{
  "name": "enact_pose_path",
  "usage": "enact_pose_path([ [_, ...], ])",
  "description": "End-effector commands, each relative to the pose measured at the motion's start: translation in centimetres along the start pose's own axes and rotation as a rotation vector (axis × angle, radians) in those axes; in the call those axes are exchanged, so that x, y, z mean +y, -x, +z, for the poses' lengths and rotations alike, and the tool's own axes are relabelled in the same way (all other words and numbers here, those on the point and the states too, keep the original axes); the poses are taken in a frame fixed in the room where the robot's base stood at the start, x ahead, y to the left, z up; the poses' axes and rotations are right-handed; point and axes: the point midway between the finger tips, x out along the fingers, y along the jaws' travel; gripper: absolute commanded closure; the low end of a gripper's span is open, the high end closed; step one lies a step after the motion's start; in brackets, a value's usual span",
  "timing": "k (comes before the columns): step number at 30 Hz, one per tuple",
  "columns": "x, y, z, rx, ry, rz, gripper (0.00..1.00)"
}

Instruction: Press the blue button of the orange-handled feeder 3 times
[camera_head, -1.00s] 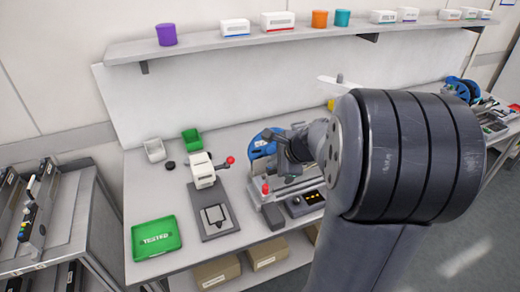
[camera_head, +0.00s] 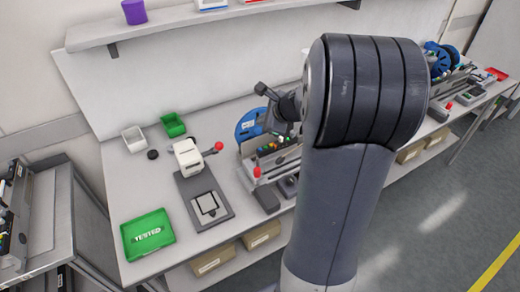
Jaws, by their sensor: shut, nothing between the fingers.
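My gripper (camera_head: 263,90) is raised above the back of the bench, beside a feeder with a blue reel (camera_head: 247,126). It is small and dark in this view and looks shut and empty. My large arm joint hides much of the bench right of it. This feeder has a row of small coloured parts and a red-tipped handle (camera_head: 257,171) at its front. I cannot make out an orange handle or a blue button on any feeder. More feeders with blue reels (camera_head: 438,60) stand on the bench at the far right.
A green tray marked TESTED (camera_head: 148,235), a white press with a red knob (camera_head: 189,158), a white bin (camera_head: 133,139) and a green bin (camera_head: 173,125) are on the bench. A trolley (camera_head: 62,205) stands at left. The floor (camera_head: 440,215) at right is clear.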

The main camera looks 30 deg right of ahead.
Motion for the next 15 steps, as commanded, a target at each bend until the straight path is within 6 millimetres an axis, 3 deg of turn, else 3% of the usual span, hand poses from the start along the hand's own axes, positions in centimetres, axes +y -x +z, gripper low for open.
enact_pose_path([
  [15,3.5,-4.8,-3.5,0.0,0.0,0.001,1.0],
])
